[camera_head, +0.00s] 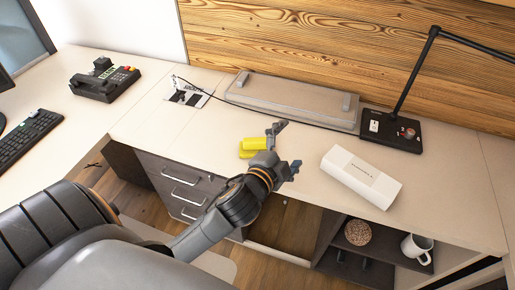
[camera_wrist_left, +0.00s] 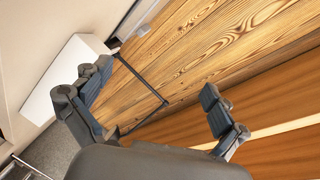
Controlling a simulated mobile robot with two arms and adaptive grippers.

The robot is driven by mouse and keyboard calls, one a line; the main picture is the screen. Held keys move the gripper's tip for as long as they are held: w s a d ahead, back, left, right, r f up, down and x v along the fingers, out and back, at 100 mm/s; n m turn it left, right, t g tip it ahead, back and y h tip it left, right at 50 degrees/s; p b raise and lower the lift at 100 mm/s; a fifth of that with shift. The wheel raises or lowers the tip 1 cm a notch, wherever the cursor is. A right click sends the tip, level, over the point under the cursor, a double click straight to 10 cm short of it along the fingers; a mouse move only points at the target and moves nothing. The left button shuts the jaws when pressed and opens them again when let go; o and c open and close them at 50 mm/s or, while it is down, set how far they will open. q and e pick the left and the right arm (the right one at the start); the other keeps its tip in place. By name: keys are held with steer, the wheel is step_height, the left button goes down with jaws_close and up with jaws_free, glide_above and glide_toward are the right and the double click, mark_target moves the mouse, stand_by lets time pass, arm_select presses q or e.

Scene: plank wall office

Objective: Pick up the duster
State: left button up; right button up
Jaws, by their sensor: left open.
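A small yellow object (camera_head: 254,146), which I take for the duster, lies on the light desk top near its front edge, in the middle of the head view. My left gripper (camera_head: 287,147) is just to the right of it, with its two fingers spread and nothing between them. The gripper partly overlaps the right side of the yellow object in the picture, and I cannot tell how high above the desk it is. In the left wrist view the open fingers (camera_wrist_left: 153,84) face the plank wall, and the yellow object does not show there. My right gripper is not in view.
A white box (camera_head: 360,178) lies right of the gripper. A black desk lamp (camera_head: 392,130) and a long grey-beige case (camera_head: 292,98) stand at the back by the plank wall. A mug (camera_head: 416,248) stands on a lower shelf.

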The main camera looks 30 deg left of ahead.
arm_select(q)
steer(key=d+r+m+t+h, duration=0.2)
steer(key=d+r+m+h, duration=0.35)
steer(key=r+m, duration=0.35)
steer(key=d+r+m+t+h, duration=0.2)
steer(key=d+r+m+h, duration=0.3)
steer(key=r+m+h, duration=0.25)
steer(key=s+d+r+m+g+h, duration=0.1)
steer(key=s+d+m+g+h, duration=0.1)
steer(key=d+m+g+h, duration=0.45)
steer(key=s+d+r+m+g+h, duration=0.1)
steer(key=s+r+m+g, duration=0.15)
steer(key=m, duration=0.75)
steer(key=m+g+y, duration=0.7)
steer(key=m+y, duration=1.3)
steer(key=y, duration=0.3)
glide_toward(256, 140)
steer(key=shift+h, duration=0.25)
steer(key=b+x, duration=0.1)
steer(key=x, duration=0.3)
steer(key=shift+a+f, duration=0.1)
steer(key=shift+f, duration=0.05)
steer(key=shift+p+x, duration=0.3)
steer(key=shift+x, duration=2.8)
steer(key=shift+a, duration=0.2)
